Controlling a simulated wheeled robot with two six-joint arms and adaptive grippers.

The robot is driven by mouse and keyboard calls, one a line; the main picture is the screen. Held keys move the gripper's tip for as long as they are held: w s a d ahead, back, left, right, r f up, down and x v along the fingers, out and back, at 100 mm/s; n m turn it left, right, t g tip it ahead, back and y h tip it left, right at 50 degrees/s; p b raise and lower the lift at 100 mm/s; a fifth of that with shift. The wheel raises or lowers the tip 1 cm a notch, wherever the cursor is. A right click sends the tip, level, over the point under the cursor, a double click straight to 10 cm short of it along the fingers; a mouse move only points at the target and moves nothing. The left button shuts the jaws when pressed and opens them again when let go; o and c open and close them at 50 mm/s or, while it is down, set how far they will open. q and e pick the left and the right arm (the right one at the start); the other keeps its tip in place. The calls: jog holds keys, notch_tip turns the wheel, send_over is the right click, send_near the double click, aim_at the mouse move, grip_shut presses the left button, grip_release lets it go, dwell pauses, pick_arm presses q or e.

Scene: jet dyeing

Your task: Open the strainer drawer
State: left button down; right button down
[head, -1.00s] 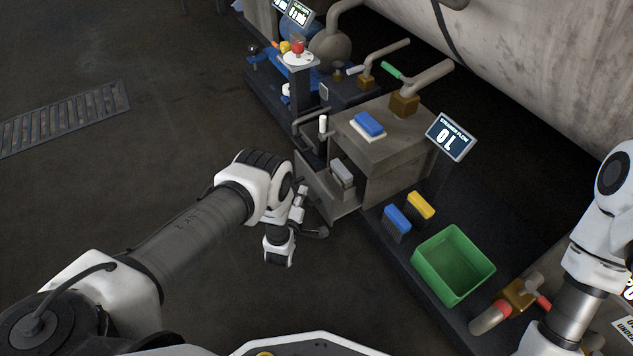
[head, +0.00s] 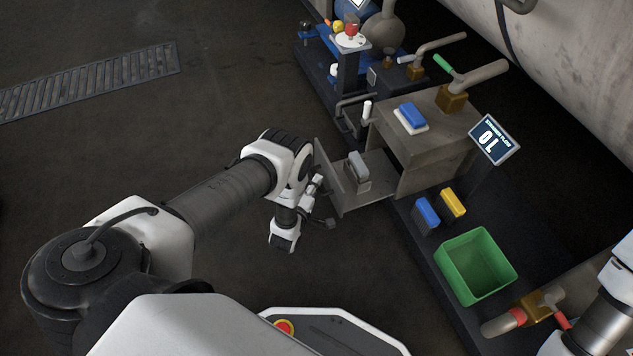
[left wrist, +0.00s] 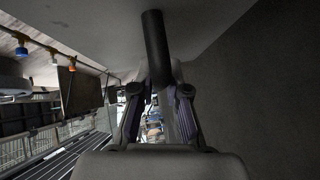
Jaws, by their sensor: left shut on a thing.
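The strainer drawer (head: 340,188) is a grey metal tray with an upright front panel. It stands pulled well out of the strainer housing (head: 425,130), and its inside shows. A grey block with a handle-like top (head: 357,166) sits in it. My left gripper (head: 323,220) is at the outer side of the drawer front, partly hidden by my wrist. In the left wrist view, the fingers (left wrist: 160,98) are closed around a dark round bar (left wrist: 154,45), the drawer handle, beside a flat grey panel. My right gripper is out of view; only part of that arm shows at the right edge.
A blue block (head: 412,115) lies on a white pad on the housing. Blue (head: 427,212) and yellow (head: 453,203) brushes and a green bin (head: 475,265) stand on the dark platform. A flow display (head: 494,139) reads 0 L. The floor left of the drawer is clear.

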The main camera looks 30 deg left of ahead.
pick_arm(q)
jog(key=c, duration=1.2)
grip_release()
jog(key=shift+o, duration=0.2)
jog(key=s+d+r, duration=0.1)
jog(key=s, duration=1.1)
jog(key=shift+d+r, duration=0.25)
jog(key=shift+r, duration=0.05)
jog(key=shift+w, duration=0.1)
